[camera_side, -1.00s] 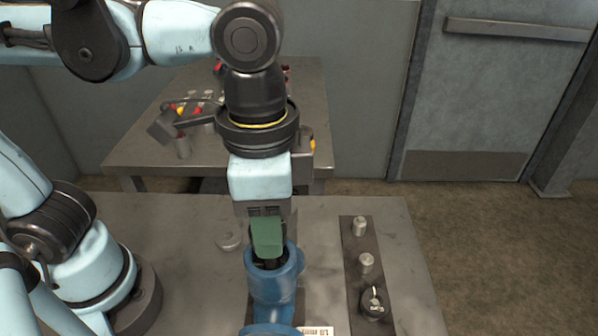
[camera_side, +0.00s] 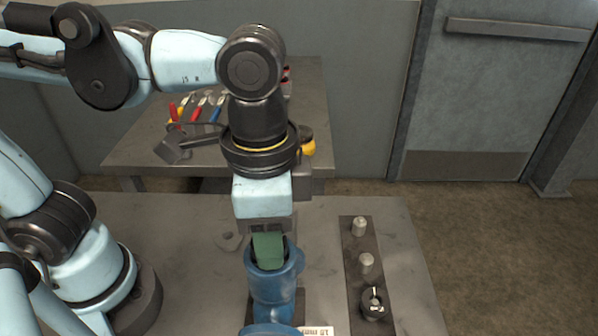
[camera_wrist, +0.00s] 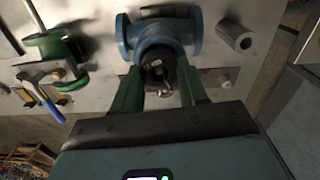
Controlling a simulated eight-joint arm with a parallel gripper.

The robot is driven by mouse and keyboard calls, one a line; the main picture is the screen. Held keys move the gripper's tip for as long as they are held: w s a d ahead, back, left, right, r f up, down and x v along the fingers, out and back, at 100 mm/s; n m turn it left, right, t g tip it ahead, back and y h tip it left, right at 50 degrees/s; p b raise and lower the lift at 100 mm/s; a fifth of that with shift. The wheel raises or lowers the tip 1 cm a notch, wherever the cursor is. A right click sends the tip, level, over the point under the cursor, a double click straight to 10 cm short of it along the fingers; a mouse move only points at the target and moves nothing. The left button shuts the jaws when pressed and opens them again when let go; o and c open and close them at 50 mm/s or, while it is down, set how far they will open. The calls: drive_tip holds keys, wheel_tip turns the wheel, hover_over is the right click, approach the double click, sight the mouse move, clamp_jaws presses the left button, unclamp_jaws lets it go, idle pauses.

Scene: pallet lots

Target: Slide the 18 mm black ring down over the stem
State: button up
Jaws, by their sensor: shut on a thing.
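A blue valve body (camera_side: 272,288) stands on the bench under my gripper, with its open top upward. My gripper (camera_side: 268,262) points down, and its green fingers reach into that opening. In the wrist view my gripper (camera_wrist: 160,82) is shut on the black ring (camera_wrist: 160,73), one finger on each side. The stem (camera_wrist: 154,61) shows as a small light tip in the middle of the dark ring and bore. The ring appears around or just over the stem; how far down it sits cannot be told. In the side view the fingers and rim hide ring and stem.
Right of the valve, a dark strip (camera_side: 352,247) carries short metal posts (camera_side: 359,226) and a black round part (camera_side: 374,303). In the wrist view a blue-handled tool (camera_wrist: 42,96) and a green wheel (camera_wrist: 72,86) lie left. A table (camera_side: 125,155) with tools stands behind.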

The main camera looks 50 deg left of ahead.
drive_tip(key=shift+f, duration=0.25)
drive_tip(key=o, duration=1.5)
drive_tip(key=shift+r, duration=3.55)
drive_tip(key=w+a+f+n+t, duration=0.3)
drive_tip(key=w+a+f+n, duration=0.1)
drive_tip(key=a, duration=0.5)
drive_tip(key=w+a+f+n+t, duration=0.3)
drive_tip(key=w+a+f+t, duration=0.1)
drive_tip(key=a, duration=0.6)
wheel_tip(320, 180, down, 2)
drive_tip(key=shift+w+a+f+n, duration=0.15)
drive_tip(key=shift+w+n, duration=0.25)
drive_tip(key=shift+w, duration=0.5)
